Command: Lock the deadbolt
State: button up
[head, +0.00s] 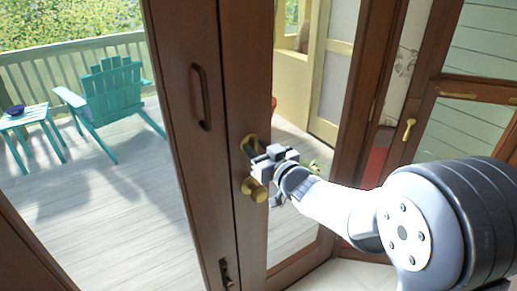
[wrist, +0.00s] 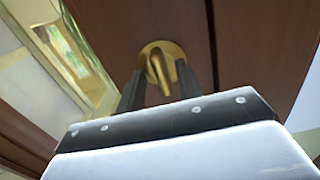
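The deadbolt is a brass thumbturn on a round brass plate on the dark wooden door. In the head view its plate (head: 249,142) shows just above my gripper (head: 260,158), which hides part of it. In the wrist view the thumbturn (wrist: 164,72) points down the picture, slightly tilted. My gripper (wrist: 160,76) is open. Its two dark fingers stand on either side of the thumbturn, with a gap visible on the left; contact on the right cannot be told. A round brass knob (head: 255,190) sits below the deadbolt.
The door (head: 238,80) has a glass pane. A second narrow wooden panel with a dark pull handle (head: 200,97) is on its left. A door with a brass lever (head: 408,129) stands at the right. Outside are a teal chair (head: 112,95) and a small table (head: 25,119).

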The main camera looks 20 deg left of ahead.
jog(key=shift+s+f, duration=0.1)
jog(key=shift+s+d, duration=0.2)
jog(key=shift+d, duration=0.1)
jog(key=v, duration=1)
jog(key=shift+b, duration=0.4)
jog(key=shift+w+a, duration=0.1)
jog(key=shift+w, duration=0.1)
jog(key=x, duration=1)
jog(key=shift+a+p, duration=0.25)
jog(key=shift+p, duration=0.15)
